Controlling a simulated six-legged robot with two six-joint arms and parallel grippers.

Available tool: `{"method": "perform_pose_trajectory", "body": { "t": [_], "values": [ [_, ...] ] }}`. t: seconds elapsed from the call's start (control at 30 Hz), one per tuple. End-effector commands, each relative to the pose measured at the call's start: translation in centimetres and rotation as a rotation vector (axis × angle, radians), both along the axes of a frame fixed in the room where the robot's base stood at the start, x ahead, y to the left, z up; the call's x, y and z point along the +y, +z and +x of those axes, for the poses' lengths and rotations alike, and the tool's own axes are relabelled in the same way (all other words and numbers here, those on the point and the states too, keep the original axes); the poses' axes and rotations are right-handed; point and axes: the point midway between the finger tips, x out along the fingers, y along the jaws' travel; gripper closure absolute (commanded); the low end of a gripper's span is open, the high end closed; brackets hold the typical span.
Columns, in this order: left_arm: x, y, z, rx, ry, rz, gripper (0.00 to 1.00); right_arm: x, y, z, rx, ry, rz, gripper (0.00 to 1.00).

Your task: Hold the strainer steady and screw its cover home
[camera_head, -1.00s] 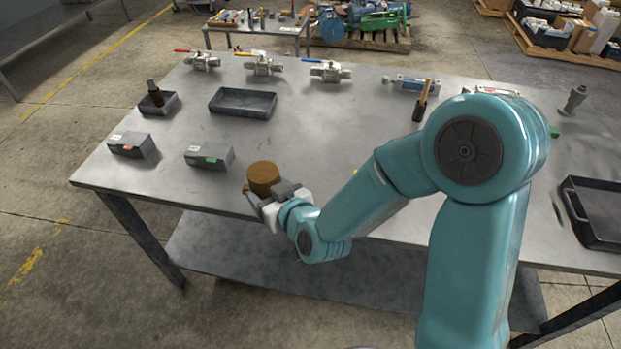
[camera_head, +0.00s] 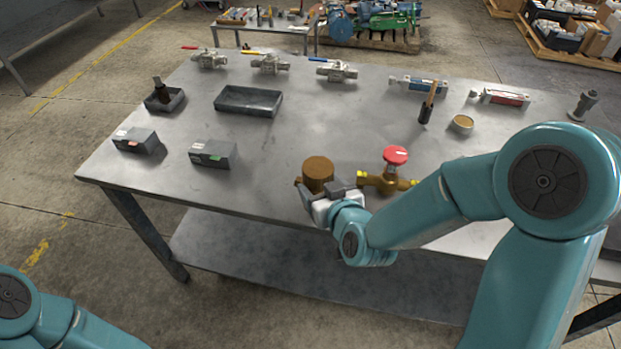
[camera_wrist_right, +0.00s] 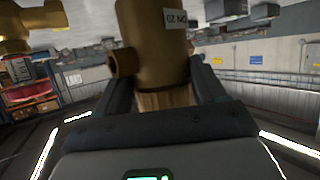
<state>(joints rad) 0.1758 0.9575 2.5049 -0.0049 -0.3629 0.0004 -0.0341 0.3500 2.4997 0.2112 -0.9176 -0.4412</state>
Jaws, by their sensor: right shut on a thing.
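The strainer (camera_head: 318,172) is a brown-bronze cylinder near the front edge of the table. My right gripper (camera_head: 326,192) is shut on it from the front. In the right wrist view the brass strainer body (camera_wrist_right: 152,40) carries a white "DN 20" label and a side stub, and a ribbed section sits between the jaws (camera_wrist_right: 165,98). I cannot tell whether its base touches the table, and I see no separate cover clearly. My left arm shows only at the bottom left of the head view; its gripper is out of frame.
A brass valve with a red handwheel (camera_head: 395,157) stands just right of the strainer. Grey boxes (camera_head: 213,155) lie to its left. A dark tray (camera_head: 248,102), a round tan piece (camera_head: 462,124) and several lever valves are farther back. The table's middle is clear.

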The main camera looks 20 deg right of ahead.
Motion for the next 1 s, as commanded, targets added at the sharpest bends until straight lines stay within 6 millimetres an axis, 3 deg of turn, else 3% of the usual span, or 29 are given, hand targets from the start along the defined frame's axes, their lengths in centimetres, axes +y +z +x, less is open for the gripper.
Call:
{"method": "perform_pose_trajectory", "body": {
  "t": [0.37, 0.4, 0.57, 0.77, 1.0],
  "values": [
    [0.0, 0.0, 0.0, 0.000, 0.000, 0.000, 0.57, 0.4, 0.2, 0.3, -0.007, 0.008, -0.001, 1.00],
    [0.0, 0.0, 0.0, 0.000, 0.000, 0.000, 0.51, 0.4, 0.2, 0.3, -0.007, 0.008, -0.001, 1.00],
    [0.0, 0.0, 0.0, 0.000, 0.000, 0.000, 0.00, 0.4, 0.6, 1.0, -0.009, 0.014, 0.003, 1.00],
    [0.0, -0.2, 0.0, 0.000, 0.000, 0.000, 0.00, 0.6, 3.1, 5.1, -0.017, 0.054, 0.019, 1.00],
    [0.0, -0.6, 0.0, 0.000, 0.000, 0.000, 0.00, 0.2, 9.5, 11.0, -0.019, 0.138, 0.022, 1.00]
  ]
}}
